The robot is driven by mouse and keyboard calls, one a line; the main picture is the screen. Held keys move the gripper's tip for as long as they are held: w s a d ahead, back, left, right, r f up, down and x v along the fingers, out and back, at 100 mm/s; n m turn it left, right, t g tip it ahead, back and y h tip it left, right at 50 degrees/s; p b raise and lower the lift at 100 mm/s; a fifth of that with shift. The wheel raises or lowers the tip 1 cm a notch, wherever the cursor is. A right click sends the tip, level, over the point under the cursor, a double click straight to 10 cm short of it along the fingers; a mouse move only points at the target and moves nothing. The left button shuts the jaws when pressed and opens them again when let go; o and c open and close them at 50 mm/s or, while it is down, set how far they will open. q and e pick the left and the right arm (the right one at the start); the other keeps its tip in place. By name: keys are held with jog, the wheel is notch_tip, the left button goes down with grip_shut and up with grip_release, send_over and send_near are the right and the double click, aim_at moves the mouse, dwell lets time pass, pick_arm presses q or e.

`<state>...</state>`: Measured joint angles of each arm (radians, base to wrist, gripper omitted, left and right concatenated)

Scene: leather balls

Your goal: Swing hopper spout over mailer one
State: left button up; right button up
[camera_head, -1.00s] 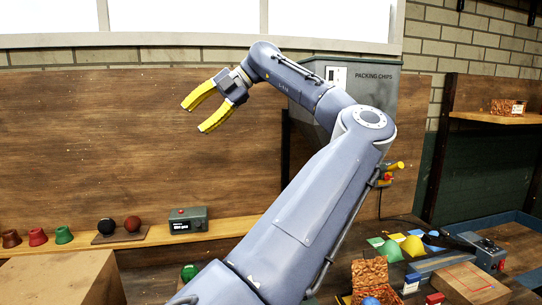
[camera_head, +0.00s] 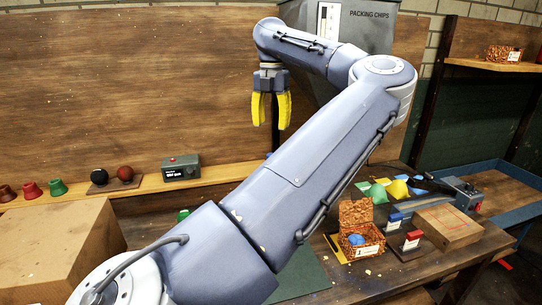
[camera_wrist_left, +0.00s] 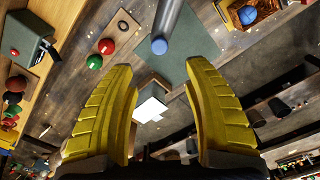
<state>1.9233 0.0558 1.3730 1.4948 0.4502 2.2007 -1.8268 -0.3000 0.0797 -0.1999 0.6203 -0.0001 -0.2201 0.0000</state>
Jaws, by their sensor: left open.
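The grey hopper marked PACKING CHIPS (camera_head: 368,25) stands at the back, partly covered by my left arm. Its spout is hidden behind the arm in the head view. An open box with brown chips and a blue ball (camera_head: 360,246) sits on the bench; which mailer it is, I cannot tell. The blue ball (camera_wrist_left: 247,14) also shows at the top of the left wrist view. My left gripper (camera_head: 271,122) is open and empty, pointing down in front of the back board. A grey rod with a blue end (camera_wrist_left: 165,30) lies ahead of the fingers; I cannot tell whether it is the spout.
A closed carton (camera_head: 447,228) stands right of the open box. A large brown block (camera_head: 55,245) fills the front left.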

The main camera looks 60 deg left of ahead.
pick_arm(q)
notch_tip(320, 180, down, 11)
jog(key=shift+f, duration=0.1)
dwell(0.4)
jog(key=shift+c, duration=0.2)
grip_shut()
dwell(0.4)
